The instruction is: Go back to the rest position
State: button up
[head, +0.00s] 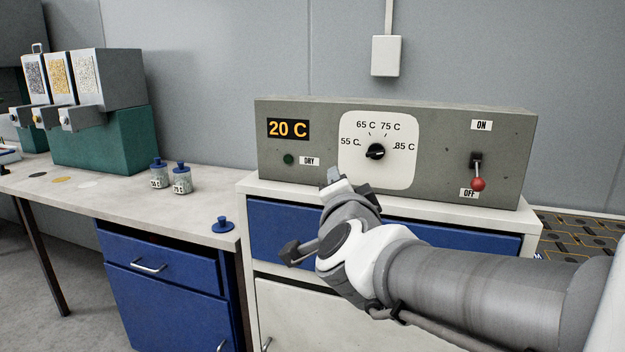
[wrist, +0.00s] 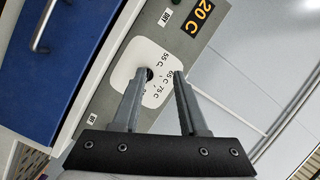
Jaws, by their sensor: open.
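My gripper (wrist: 159,76) is open in the wrist view, with two grey fingers apart and nothing between them. In the head view my gripper (head: 338,180) is partly hidden by my own wrist, in front of the lower edge of the grey control box (head: 440,183). The box's black dial (head: 376,151) sits in a white plate, up and to the right of my gripper. In the wrist view the dial (wrist: 146,74) shows between the fingers, apparently beyond them. The display (head: 288,129) reads 20 C. The red-knobbed switch (head: 478,184) points down to OFF.
The control box stands on a white cabinet (head: 270,189) with a blue drawer, close to my arm. A bench (head: 120,200) at left holds two small jars (head: 181,180), a blue lid (head: 222,224) and several dispensers (head: 105,80). A dark patterned surface (head: 580,238) lies at right.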

jog(key=s+d+f+n+g, duration=0.5)
jog(key=s+f+n+g, duration=0.15)
jog(key=s, duration=0.45)
jog(key=s+d+f+n+g, duration=0.55)
jog(key=s+f, duration=0.25)
jog(key=s, duration=0.3)
notch_tip(320, 180, up, 23)
jog(key=a+p, duration=0.1)
jog(key=p, duration=2.2)
jog(key=shift+f+n+t+p, duration=0.15)
jog(key=shift+n+t+p, duration=0.15)
jog(key=shift+p, duration=0.1)
